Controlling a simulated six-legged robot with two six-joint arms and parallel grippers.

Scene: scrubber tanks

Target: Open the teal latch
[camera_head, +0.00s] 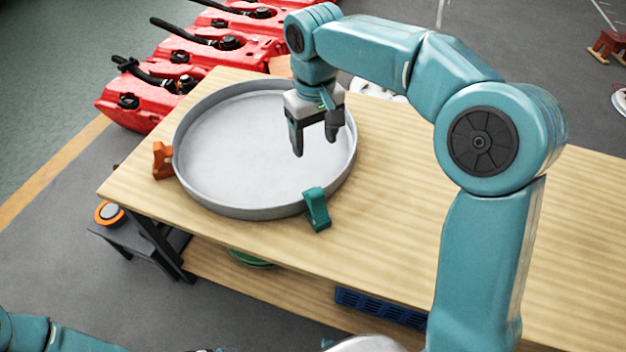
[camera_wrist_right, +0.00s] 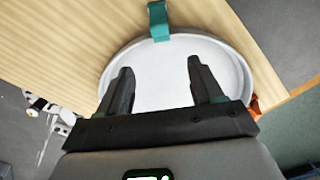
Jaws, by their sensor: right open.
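The teal latch (camera_head: 317,208) is on the near right rim of a round grey pan (camera_head: 190,198) on the wooden table. It also shows at the top of the right wrist view (camera_wrist_right: 158,20), on the pan's rim beyond my fingertips. An orange latch (camera_head: 162,160) is on the pan's left rim, and part of it shows in the right wrist view (camera_wrist_right: 254,107). My right gripper (camera_head: 315,148) is open and empty above the pan, apart from the teal latch. Part of my left arm shows at the lower left of the head view, but its gripper is out of view.
The wooden table (camera_head: 400,200) has free room to the right of the pan. Several red tanks (camera_head: 215,60) with black hoses stand behind it. A blue crate (camera_head: 385,306) sits on the lower shelf. A small dark stand with an orange-rimmed disc (camera_head: 109,213) is at the left.

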